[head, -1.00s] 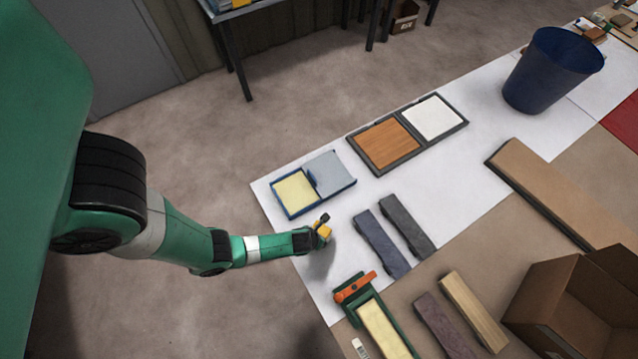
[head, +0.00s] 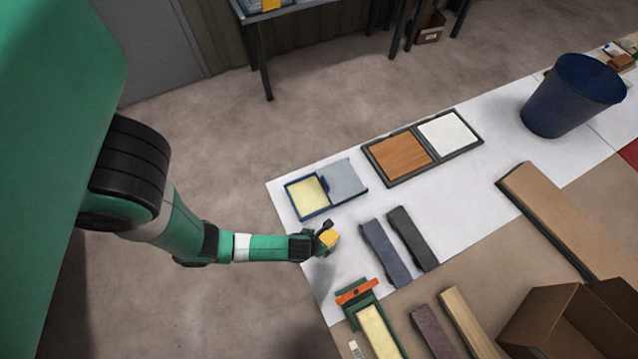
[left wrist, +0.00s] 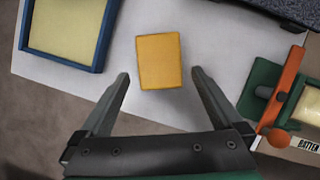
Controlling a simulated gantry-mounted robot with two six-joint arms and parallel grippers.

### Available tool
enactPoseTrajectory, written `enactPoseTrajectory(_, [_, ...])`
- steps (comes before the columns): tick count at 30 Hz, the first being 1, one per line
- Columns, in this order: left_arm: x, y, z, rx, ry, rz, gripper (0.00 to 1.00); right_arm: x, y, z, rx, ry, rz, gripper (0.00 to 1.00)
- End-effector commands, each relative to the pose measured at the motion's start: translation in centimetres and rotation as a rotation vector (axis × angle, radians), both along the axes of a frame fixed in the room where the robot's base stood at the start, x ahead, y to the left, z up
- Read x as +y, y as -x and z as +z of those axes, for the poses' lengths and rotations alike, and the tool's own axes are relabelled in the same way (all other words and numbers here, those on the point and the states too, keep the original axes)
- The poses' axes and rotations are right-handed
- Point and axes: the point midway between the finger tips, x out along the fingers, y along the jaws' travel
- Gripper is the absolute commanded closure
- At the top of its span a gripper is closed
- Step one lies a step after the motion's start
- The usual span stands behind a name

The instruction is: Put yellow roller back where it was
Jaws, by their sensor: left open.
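The yellow roller (left wrist: 158,60) shows in the left wrist view as a plain yellow block. It lies just beyond and between the fingertips of my left gripper (left wrist: 161,74), with a gap on each side. The gripper is open. In the head view the yellow roller (head: 331,239) shows at the tip of my left gripper (head: 327,236), partly covered by its fingers, near the left edge of the white sheet (head: 345,255). I cannot tell whether it touches the sheet. My right gripper is not in view.
A blue-rimmed tray (head: 299,209) with a pale yellow pad stands behind the gripper. Two dark bars (head: 380,252) (head: 413,240) lie to the right. A green fixture with an orange handle (head: 357,292) stands in front. A dark blue bin (head: 570,97) is at the far right.

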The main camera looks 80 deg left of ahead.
Motion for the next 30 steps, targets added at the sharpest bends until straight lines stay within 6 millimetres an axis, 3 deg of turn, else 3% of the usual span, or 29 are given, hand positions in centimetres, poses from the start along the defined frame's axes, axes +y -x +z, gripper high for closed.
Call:
enactPoseTrajectory(1, [-0.3,0.3,1.6,0.0,0.0,-0.002,0.0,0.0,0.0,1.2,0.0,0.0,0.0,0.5])
enactPoseTrajectory(5, [-0.8,0.8,2.9,0.001,0.0,-0.001,0.0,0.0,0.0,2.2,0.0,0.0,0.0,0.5])
enactPoseTrajectory(20, [-1.0,0.4,3.2,-0.014,0.005,0.01,0.0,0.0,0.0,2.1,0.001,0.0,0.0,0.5])
enactPoseTrajectory(23, [-1.3,-3.0,5.0,-0.105,0.041,0.072,0.0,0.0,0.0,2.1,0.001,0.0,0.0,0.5])
enactPoseTrajectory(26, [-2.1,-9.9,9.6,-0.3,0.142,0.212,0.0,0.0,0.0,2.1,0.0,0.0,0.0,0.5])
enactPoseTrajectory(29, [-3.2,-18.3,17.5,-0.563,0.323,0.391,0.0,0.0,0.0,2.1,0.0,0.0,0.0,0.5])
enactPoseTrajectory(30, [-3.6,-21.3,21.3,-0.669,0.416,0.462,0.0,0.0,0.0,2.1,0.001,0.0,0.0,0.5])
